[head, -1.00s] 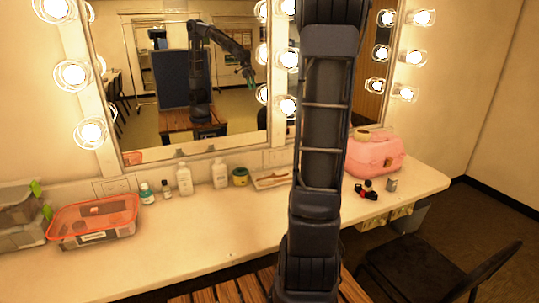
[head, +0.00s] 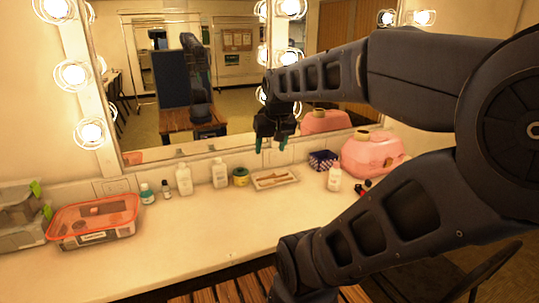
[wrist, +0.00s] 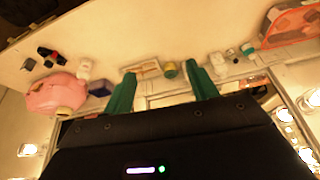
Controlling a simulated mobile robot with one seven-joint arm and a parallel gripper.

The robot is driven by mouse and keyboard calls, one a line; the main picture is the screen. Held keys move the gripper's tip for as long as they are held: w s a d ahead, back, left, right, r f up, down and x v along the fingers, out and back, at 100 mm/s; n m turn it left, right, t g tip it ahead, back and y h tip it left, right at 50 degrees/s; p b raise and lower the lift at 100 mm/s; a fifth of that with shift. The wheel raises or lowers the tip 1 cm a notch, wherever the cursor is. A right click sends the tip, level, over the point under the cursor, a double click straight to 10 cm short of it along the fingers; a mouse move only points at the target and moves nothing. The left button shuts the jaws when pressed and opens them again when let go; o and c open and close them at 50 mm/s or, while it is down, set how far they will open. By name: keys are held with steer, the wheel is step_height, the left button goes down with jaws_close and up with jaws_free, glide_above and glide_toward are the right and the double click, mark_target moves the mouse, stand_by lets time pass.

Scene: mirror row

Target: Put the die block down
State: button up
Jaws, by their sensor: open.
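A small dark blue block with pale marks, which looks like the die block (head: 323,160), sits on the counter just left of the pink case; it also shows in the wrist view (wrist: 100,88). I cannot make out its marks clearly. My gripper (head: 271,143) hangs in front of the mirror, above the back of the counter, to the left of the block and apart from it. In the wrist view its two green fingers (wrist: 160,75) are spread with nothing held between them.
The pink case (head: 370,153) and a white bottle (head: 334,179) stand close to the block. A shallow tray (head: 274,179) lies below my gripper. The counter's front (head: 190,240) is clear.

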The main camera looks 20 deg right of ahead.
steer(key=shift+s+a+f+n, duration=0.3)
steer(key=shift+s+a, duration=0.2)
steer(key=shift+s, duration=0.35)
steer(key=shift+s+a+f+n, duration=0.25)
steer(key=shift+s+a, duration=0.2)
steer(key=shift+s, duration=0.35)
